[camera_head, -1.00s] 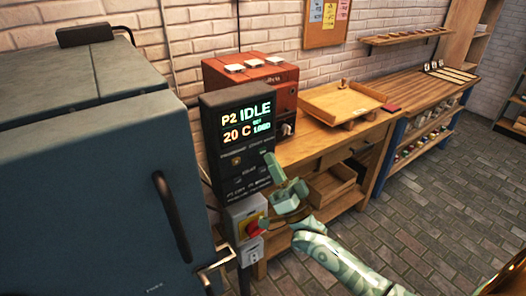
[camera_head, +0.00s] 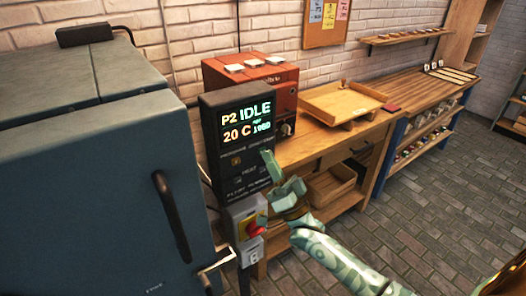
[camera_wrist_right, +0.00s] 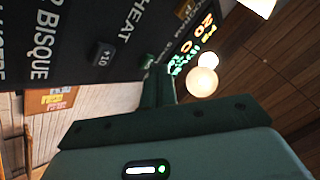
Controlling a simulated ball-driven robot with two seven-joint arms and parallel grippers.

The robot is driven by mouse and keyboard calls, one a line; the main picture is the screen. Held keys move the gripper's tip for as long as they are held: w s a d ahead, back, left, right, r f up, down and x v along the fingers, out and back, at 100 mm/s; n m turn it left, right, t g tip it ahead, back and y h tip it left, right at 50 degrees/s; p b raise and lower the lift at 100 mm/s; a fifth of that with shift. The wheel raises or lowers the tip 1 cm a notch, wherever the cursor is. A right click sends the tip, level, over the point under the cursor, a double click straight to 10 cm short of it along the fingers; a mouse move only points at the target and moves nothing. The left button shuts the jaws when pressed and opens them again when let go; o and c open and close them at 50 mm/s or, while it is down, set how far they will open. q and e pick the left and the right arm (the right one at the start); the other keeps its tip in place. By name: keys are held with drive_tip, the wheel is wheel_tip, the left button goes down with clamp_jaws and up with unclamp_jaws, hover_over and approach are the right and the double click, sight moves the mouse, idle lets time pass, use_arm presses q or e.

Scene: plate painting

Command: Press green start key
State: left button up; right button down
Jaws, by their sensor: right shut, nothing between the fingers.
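The black control panel (camera_head: 236,140) stands beside the kiln, its screen (camera_head: 247,122) lit with "P2 IDLE" and "20 C". In the right wrist view the panel (camera_wrist_right: 75,45) fills the upper left, with labels such as "HEAT" and "BISQUE". A small green key (camera_wrist_right: 147,61) shows there right at the fingertips of my right gripper (camera_wrist_right: 158,75); I cannot tell whether they touch. In the head view my right gripper (camera_head: 270,158) is shut and empty at the panel's right edge, and the key is not discernible. My left gripper is out of view.
The blue-grey kiln (camera_head: 80,190) fills the left, with a dark handle. A grey box with a red-and-yellow switch (camera_head: 252,226) sits below the panel. A red box (camera_head: 228,75) and wooden tray (camera_head: 310,108) rest on the workbench behind. The brick floor at right is clear.

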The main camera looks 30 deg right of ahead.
drive_tip(key=shift+w, duration=0.35)
idle(0.4)
drive_tip(key=shift+s, duration=0.2)
drive_tip(key=shift+s+p, duration=0.3)
drive_tip(key=shift+s, duration=0.3)
drive_tip(key=s, duration=0.1)
drive_tip(key=s+p, duration=0.1)
drive_tip(key=s, duration=0.1)
drive_tip(key=s+p, duration=0.1)
drive_tip(key=s, duration=0.1)
drive_tip(key=shift+d, duration=0.25)
drive_tip(key=shift+w, duration=0.1)
idle(0.8)
